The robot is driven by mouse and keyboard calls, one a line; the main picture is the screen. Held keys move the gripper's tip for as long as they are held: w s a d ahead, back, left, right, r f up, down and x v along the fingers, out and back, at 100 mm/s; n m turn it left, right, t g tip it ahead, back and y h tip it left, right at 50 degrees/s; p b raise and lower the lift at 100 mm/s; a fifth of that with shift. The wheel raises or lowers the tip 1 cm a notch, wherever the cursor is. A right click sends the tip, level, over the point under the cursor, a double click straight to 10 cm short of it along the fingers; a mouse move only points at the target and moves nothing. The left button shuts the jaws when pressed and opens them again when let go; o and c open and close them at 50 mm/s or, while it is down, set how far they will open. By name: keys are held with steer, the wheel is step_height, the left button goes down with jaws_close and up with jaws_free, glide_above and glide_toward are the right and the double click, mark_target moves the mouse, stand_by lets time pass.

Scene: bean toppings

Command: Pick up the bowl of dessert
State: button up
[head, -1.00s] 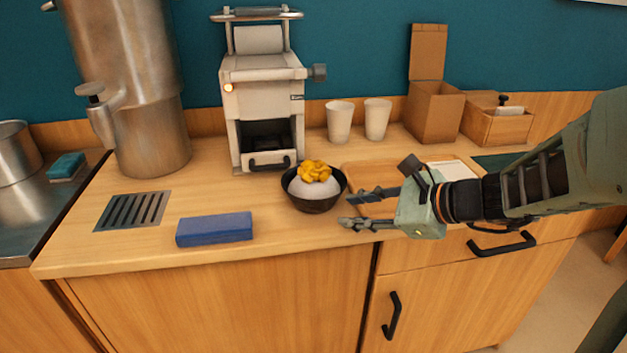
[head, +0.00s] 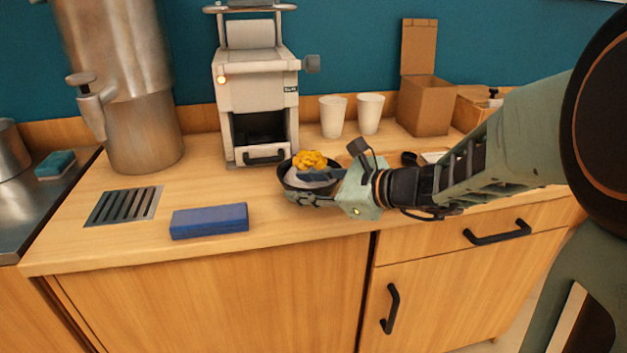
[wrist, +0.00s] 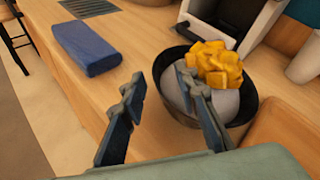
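The dark bowl (head: 283,177) stands upright on the wooden counter in front of the white machine. It holds a pale mound topped with yellow cubes (head: 310,159). In the wrist view the bowl (wrist: 243,125) is right of centre, with the yellow topping (wrist: 215,64) above the pale mound. My gripper (head: 296,186) reaches in from the right and is open. In the wrist view its fingers (wrist: 158,88) are spread. One finger is over the bowl's inside, against or near the pale mound; the other is outside the near rim. Contact with the rim cannot be made out.
A blue block (head: 209,220) lies left of the bowl, near a drain grate (head: 124,205). The white machine (head: 257,90) stands close behind. Two white cups (head: 332,116) and a cardboard box (head: 425,104) are at the back right. A wooden tray (wrist: 285,125) lies beside the bowl.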

steer(key=x, duration=0.2)
steer(key=shift+w+a+f, duration=0.15)
steer(key=shift+w+a, duration=0.05)
steer(key=shift+a, duration=0.05)
steer(key=shift+c, duration=0.5)
jaws_close()
